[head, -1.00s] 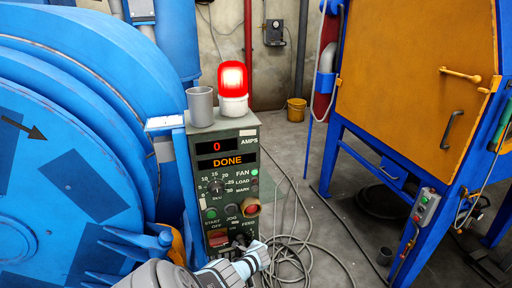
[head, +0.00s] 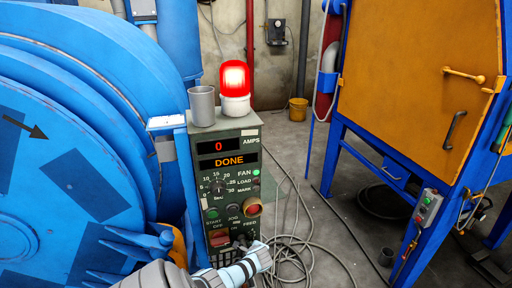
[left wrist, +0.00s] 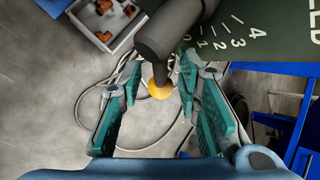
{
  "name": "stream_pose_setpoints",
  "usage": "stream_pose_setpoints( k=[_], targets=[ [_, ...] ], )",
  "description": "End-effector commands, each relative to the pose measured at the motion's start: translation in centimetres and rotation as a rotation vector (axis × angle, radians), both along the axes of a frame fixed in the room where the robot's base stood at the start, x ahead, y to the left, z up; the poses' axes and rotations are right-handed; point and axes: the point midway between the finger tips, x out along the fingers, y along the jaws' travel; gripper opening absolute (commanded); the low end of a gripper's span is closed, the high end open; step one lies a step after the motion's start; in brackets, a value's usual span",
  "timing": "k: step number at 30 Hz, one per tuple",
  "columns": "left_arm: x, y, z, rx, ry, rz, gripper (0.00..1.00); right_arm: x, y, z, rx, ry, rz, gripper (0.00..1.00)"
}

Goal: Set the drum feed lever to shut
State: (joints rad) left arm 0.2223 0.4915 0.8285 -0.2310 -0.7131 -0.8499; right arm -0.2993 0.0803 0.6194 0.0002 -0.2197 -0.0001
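The drum feed lever is a dark hub with an arm ending in an orange knob (left wrist: 160,90), in the left wrist view. A scale marked 0 to 4 is beside the hub; I cannot tell which mark the lever points to. My left gripper (left wrist: 160,100) is open, its teal fingers on either side of the knob with gaps showing. In the head view, my left gripper (head: 258,258) is at the bottom of the green control panel (head: 250,190), below the FEED label, and partly hides the lever. My right gripper is not in view.
A lit red beacon (head: 235,78) and a grey cup (head: 201,105) stand on the panel. Its display (head: 228,161) reads 0 and DONE. The blue drum machine (head: 70,150) is at left, an orange-doored cabinet (head: 415,75) at right. Loose cable (head: 300,250) lies on the floor.

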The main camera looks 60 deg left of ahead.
Motion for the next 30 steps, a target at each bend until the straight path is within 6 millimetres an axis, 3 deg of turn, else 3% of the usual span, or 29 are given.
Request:
stream_pose_setpoints(
  k=[13,30],
  targets=[
    [-2.9,-5.7,6.7,-0.005,0.005,-0.006,0.31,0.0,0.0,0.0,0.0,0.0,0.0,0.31],
    [-3.1,-6.1,7.4,-0.006,0.004,-0.004,0.31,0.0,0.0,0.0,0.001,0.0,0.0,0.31]
  ],
)
